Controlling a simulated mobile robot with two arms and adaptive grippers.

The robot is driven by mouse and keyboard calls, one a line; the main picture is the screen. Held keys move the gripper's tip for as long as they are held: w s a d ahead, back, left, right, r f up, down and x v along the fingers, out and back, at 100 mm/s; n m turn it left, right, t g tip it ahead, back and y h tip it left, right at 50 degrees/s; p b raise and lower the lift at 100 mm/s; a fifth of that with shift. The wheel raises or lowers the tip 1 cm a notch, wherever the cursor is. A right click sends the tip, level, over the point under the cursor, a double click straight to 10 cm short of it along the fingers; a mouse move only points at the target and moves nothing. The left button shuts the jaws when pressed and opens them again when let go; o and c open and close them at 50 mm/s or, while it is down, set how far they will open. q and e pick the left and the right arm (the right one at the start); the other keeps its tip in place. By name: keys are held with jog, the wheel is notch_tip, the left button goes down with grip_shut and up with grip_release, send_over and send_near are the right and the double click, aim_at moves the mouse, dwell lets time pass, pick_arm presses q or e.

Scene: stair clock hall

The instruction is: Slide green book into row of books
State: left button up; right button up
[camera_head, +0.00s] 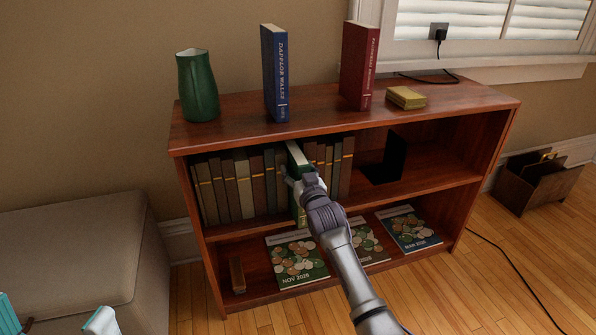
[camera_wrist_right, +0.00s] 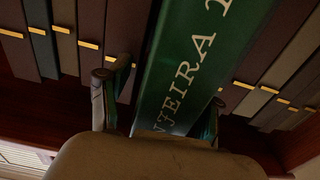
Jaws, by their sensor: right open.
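The green book (camera_head: 299,214) stands upright in the row of books (camera_head: 232,184) on the middle shelf, its pale top edge showing and its front sticking out past its neighbours. My right gripper (camera_head: 302,186) is at its spine and hides much of it. In the right wrist view, the green spine with pale lettering (camera_wrist_right: 192,62) lies between the two open fingers (camera_wrist_right: 158,102), one on each side; I cannot tell whether they touch it. My left gripper (camera_head: 55,318) shows only as fingertips at the bottom left corner, apart and empty.
The wooden bookcase (camera_head: 330,115) carries a green jug (camera_head: 197,88), a blue book (camera_head: 275,75), a red book (camera_head: 359,65) and a small yellow box (camera_head: 406,98) on top. A black bookend (camera_head: 392,160) stands right of the row. Magazines (camera_head: 408,229) lie below. A grey ottoman (camera_head: 75,245) is at left.

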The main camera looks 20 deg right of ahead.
jog(key=shift+s+f, duration=0.2)
jog(key=shift+s, duration=0.2)
jog(key=s, duration=1.1)
jog(key=shift+d+r, duration=0.15)
jog(key=shift+d, duration=0.05)
jog(key=shift+s, duration=0.1)
